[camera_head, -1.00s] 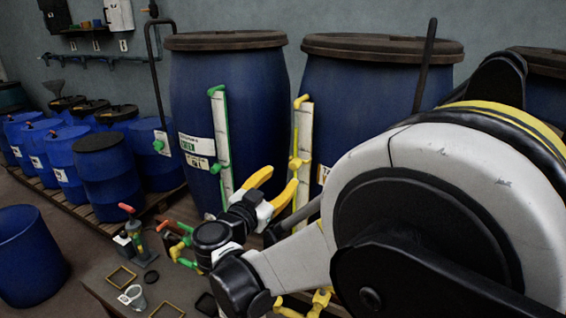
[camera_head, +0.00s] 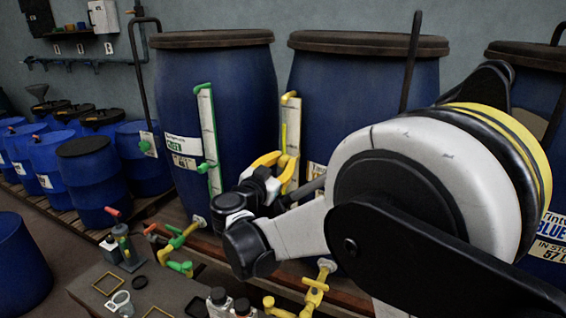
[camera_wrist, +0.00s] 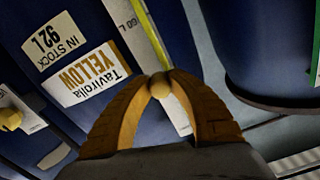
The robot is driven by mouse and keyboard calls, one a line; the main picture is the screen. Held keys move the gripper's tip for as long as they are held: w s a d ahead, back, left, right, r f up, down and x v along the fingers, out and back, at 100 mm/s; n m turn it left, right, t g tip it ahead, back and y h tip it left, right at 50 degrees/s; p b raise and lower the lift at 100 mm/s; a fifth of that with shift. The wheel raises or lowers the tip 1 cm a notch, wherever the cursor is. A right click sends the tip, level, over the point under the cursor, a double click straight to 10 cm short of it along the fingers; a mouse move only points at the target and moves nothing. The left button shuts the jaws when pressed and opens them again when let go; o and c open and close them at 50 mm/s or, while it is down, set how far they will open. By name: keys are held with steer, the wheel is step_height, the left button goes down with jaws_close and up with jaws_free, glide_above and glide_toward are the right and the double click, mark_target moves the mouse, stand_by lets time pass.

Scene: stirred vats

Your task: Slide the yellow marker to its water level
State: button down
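My gripper (camera_head: 284,160) is at the white gauge board (camera_head: 292,135) on the front of the blue vat labelled Yellow (camera_head: 350,90). In the wrist view its two orange-yellow fingers (camera_wrist: 160,80) curve together, their tips on either side of a small round yellow marker (camera_wrist: 161,89). The marker sits in front of the gauge board, which also shows in the wrist view (camera_wrist: 178,114), with a thin yellow tube (camera_wrist: 152,35) along it. In the head view the fingers hide the marker. The water level cannot be made out.
A blue vat with a green-piped gauge (camera_head: 209,130) stands to the left, another vat (camera_head: 520,85) to the right. A low table (camera_head: 165,285) with bottles and frames stands in front. Green and yellow valve pipes (camera_head: 312,290) stick out below the vats.

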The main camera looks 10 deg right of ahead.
step_height(320, 180, up, 9)
steer(key=p, duration=0.6)
steer(key=shift+f, duration=0.1)
steer(key=c, duration=1.2)
jaws_free()
steer(key=v, duration=1.2)
